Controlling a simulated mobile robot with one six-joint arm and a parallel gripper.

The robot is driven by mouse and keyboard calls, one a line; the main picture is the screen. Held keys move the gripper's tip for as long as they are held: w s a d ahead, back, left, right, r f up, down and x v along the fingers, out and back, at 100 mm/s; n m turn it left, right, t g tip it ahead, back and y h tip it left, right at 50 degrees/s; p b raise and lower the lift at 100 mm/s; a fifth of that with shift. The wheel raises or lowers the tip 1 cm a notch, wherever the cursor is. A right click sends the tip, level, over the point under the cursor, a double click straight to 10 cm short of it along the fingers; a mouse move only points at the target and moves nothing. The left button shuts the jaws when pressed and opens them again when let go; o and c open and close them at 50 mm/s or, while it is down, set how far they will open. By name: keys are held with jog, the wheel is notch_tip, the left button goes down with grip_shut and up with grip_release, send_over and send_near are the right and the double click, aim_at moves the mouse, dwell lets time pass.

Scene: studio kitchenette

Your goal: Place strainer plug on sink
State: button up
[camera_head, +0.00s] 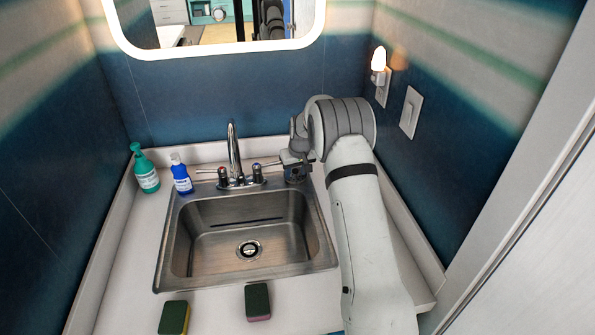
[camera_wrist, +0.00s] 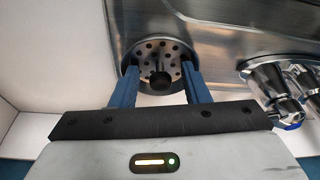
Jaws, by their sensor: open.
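The strainer plug (camera_wrist: 160,66) is a round metal disc with holes and a dark central knob. In the wrist view it lies at the sink's back corner, beside the faucet handles. My gripper (camera_wrist: 161,75) is open, with one blue finger on each side of the knob; I cannot tell whether they touch it. In the head view my gripper (camera_head: 293,165) is at the right end of the faucet and mostly hides the plug. The steel sink (camera_head: 200,225) is empty, with a drain (camera_head: 249,250) in its basin floor.
The faucet (camera_head: 234,160) and its handles stand just left of my gripper in the head view. A green bottle (camera_head: 145,170) and a blue bottle (camera_head: 181,175) stand at the back left. Two sponges, one left (camera_head: 173,318) and one right (camera_head: 258,302), lie on the front counter.

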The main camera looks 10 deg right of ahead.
aim_at(299, 181)
jog(key=shift+r, duration=0.65)
jog(key=s+r+b, duration=0.1)
jog(key=s+r, duration=1.1)
jog(key=r, duration=0.5)
jog(key=s+r+m, duration=0.1)
jog(key=s+m, duration=0.1)
jog(key=s, duration=3.2)
jog(key=shift+s+d+g+h, duration=0.2)
jog(key=shift+d+g+h, duration=0.1)
